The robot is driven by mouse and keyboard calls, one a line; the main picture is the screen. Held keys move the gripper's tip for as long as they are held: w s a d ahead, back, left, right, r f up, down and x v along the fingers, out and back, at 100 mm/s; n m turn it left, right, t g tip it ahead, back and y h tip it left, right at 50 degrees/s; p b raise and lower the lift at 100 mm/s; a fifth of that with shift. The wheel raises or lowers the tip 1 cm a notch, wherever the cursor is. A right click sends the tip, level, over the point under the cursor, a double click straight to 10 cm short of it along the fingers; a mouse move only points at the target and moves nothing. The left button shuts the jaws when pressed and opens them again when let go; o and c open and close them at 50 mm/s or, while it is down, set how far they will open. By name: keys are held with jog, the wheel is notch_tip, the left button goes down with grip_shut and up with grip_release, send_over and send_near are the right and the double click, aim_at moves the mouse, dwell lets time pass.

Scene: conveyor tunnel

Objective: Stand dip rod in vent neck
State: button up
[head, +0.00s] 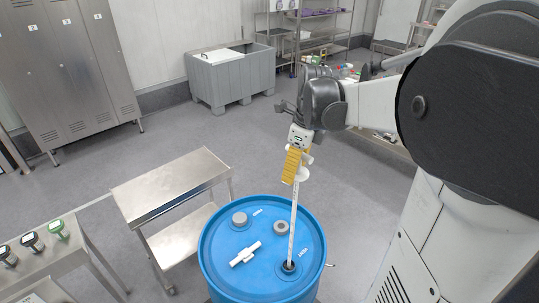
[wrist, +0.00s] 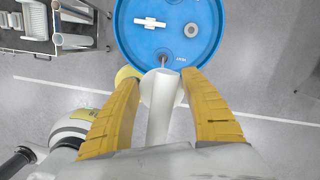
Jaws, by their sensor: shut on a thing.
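The dip rod (head: 293,228) is a long, thin pale rod with markings and a white disc (head: 302,174) near its top. My gripper (head: 290,176) is shut on the rod's upper part, above the blue drum (head: 222,277). The rod stands nearly upright, and its lower end meets the dark-ringed vent neck (head: 288,267) beside the VENT lettering. How deep it sits in the neck cannot be told.
On the drum lid are a grey cap (head: 240,218), a grey ring-like fitting (head: 281,227) and a white T-shaped piece (head: 244,254). A steel cart (head: 172,186) stands left of the drum. A bench (head: 40,262) is at lower left. Open floor lies behind.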

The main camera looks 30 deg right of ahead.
notch_tip(320, 180, down, 7)
jog(key=b, duration=0.5)
dwell(0.3)
jog(key=shift+f, duration=0.1)
notch_tip(320, 180, down, 16)
jog(key=b, duration=1.2)
jog(key=shift+b, duration=0.3)
dwell(0.5)
jog(key=shift+f, duration=0.1)
dwell(0.4)
notch_tip(320, 180, down, 16)
jog(key=b, duration=1.2)
jog(key=shift+b, duration=0.3)
dwell(0.6)
notch_tip(320, 180, down, 8)
jog(key=b, duration=0.6)
jog(key=shift+r, duration=0.2)
jog(key=o, duration=1.5)
jog(key=shift+c, duration=0.2)
